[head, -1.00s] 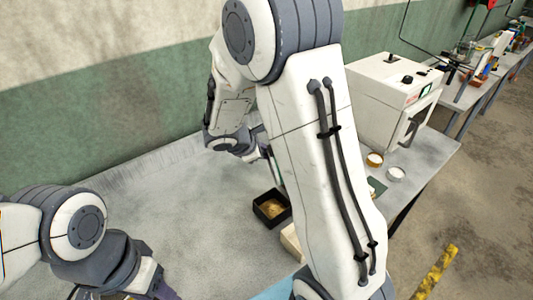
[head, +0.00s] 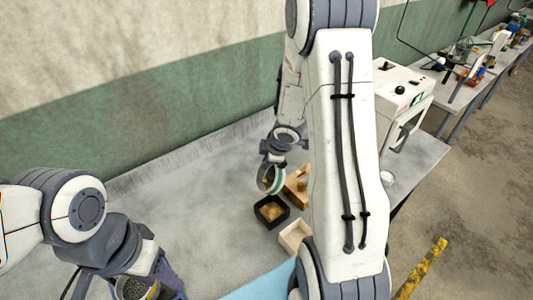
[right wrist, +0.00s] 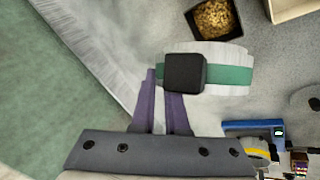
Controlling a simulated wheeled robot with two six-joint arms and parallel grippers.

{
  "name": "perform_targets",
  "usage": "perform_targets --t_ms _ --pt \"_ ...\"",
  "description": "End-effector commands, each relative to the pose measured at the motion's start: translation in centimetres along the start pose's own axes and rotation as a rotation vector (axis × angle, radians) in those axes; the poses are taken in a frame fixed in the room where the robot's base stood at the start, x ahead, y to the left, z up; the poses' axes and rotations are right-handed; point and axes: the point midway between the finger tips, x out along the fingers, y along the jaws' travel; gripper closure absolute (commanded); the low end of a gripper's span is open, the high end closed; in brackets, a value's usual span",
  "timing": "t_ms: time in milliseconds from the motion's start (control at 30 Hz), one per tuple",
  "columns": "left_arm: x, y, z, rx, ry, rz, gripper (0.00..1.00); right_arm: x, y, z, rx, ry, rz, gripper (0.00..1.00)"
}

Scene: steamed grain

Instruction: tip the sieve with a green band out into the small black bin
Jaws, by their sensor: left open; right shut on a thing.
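The white sieve with a green band (right wrist: 232,76) is held in the right wrist view by a black block on its side. My right gripper (right wrist: 168,98) is shut on that block with its purple fingers. In the head view the sieve (head: 264,182) hangs tilted from my right gripper, just behind and above the small black bin (head: 258,222). The bin also shows in the right wrist view (right wrist: 190,18), with brownish-yellow grains in it. Whether the sieve holds anything is unclear. My left gripper (head: 150,284) is open at the lower left, beside a yellow-banded round container (head: 130,289) with dark grains.
A wooden block or stand (head: 296,188) is right of the bin, and a cream open box (head: 293,237) is in front of it. A blue mat (head: 262,286) lies at the front edge. A white machine (head: 405,88) and white dish (head: 388,178) stand at right. The table left of the bin is clear.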

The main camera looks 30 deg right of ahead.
Motion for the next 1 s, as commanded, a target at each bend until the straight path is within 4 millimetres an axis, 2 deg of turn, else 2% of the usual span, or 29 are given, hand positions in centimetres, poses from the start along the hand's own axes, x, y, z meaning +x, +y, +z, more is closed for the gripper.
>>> perform_targets --t_ms 33,500,767,1000 --pt "-1.6 0.1 -0.1 0.001 0.0 0.0 0.5 -0.8 0.3 0.0 0.019 0.026 -0.008 1.0" --pt "-8.1 0.6 -0.4 -0.006 0.0 0.0 0.5 -1.0 0.4 -0.1 0.14 0.293 -0.07 1.0" --pt "-8.1 0.6 -0.4 -0.006 -0.001 0.0 0.5 -0.5 0.4 0.0 0.183 0.387 -0.086 1.0" --pt "-8.1 0.6 -0.4 -0.006 -0.001 0.0 0.5 -0.9 0.4 0.0 0.325 0.691 -0.163 1.0"
